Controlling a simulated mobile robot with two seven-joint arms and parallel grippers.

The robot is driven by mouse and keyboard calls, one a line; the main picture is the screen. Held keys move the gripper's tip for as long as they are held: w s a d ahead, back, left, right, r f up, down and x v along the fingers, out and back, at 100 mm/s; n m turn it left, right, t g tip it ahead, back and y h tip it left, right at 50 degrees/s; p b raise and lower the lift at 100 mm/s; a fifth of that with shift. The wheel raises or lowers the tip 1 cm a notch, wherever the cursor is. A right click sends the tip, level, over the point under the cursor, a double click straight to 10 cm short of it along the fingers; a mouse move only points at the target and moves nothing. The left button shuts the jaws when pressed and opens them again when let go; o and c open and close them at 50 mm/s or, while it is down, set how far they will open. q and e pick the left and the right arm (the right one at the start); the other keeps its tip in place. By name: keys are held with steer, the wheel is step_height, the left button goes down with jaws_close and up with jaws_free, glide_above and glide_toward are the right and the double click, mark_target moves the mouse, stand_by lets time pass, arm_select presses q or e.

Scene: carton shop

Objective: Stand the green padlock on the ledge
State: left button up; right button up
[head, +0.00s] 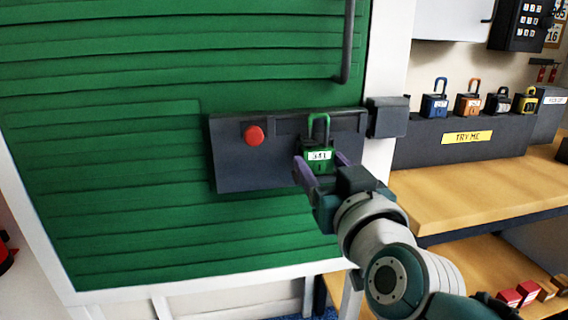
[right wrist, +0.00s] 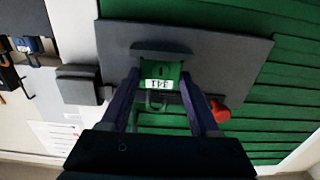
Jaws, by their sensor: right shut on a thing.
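The green padlock (head: 319,155), with a white number label and its shackle upward, is held upright between the purple fingers of my right gripper (head: 320,162). It also shows upside down in the right wrist view (right wrist: 161,69), with the gripper (right wrist: 161,76) shut on its sides. It is in front of the grey plate (head: 232,172) on the green shutter. In the right wrist view a small grey ledge (right wrist: 160,51) on that plate lies along the padlock's bottom side. I cannot tell whether they touch. In the head view my gripper hides this ledge. My left gripper is not in view.
A red knob (head: 253,135) sits on the plate, left of the padlock. A grey box (head: 387,117) is at its right. Several other padlocks stand on a dark riser (head: 415,150) on the wooden bench (head: 460,195). A grey bar (head: 347,45) hangs above.

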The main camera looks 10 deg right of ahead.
steer(key=o, duration=1.4)
steer(key=shift+c, duration=0.2)
steer(key=s+p, duration=0.2)
steer(key=shift+s+r, duration=0.1)
steer(key=shift+s, duration=0.3)
steer(key=s+p, duration=0.3)
steer(key=s, duration=0.3)
steer(key=shift+d, duration=0.15)
steer(key=shift+s, duration=0.1)
